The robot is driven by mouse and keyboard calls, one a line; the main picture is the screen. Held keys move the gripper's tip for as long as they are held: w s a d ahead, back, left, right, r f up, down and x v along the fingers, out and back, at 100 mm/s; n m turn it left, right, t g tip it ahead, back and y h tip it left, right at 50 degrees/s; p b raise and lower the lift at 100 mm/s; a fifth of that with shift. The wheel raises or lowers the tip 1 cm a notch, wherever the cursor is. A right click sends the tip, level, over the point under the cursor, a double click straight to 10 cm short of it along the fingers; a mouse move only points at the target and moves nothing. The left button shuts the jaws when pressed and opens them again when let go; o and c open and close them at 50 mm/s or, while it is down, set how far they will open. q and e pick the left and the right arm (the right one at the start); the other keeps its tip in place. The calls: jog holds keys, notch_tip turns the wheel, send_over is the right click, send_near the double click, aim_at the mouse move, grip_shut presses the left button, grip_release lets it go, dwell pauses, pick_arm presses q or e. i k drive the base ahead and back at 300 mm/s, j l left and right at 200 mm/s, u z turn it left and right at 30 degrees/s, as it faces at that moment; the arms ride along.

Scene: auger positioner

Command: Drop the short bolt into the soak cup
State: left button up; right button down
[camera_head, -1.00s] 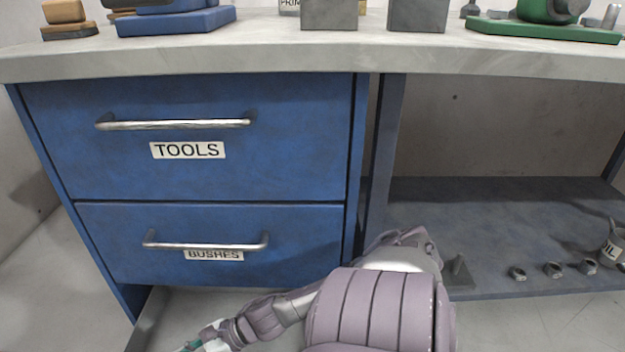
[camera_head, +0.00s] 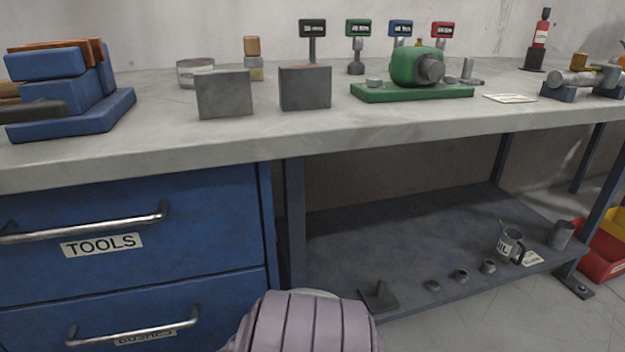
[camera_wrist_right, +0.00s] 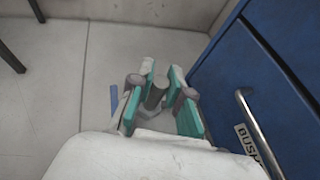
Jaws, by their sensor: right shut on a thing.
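My right gripper (camera_wrist_right: 162,75) shows in the right wrist view, with its teal pads closed around a grey cylindrical piece (camera_wrist_right: 155,95). In the head view only a mauve link of my arm shows at the bottom. A grey open cup (camera_head: 561,235) stands at the right end of the lower shelf; I cannot read a label on it. My left gripper is not in view.
The bench top (camera_head: 330,118) carries two grey blocks, a tin (camera_head: 195,72), a green fixture (camera_head: 417,68) and a blue stand (camera_head: 70,92). Several nuts (camera_head: 461,276) line the lower shelf's front edge. Drawer handles (camera_head: 85,224) stick out at left.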

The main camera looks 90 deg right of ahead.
aim_at(555, 245)
jog(key=z, duration=4.3)
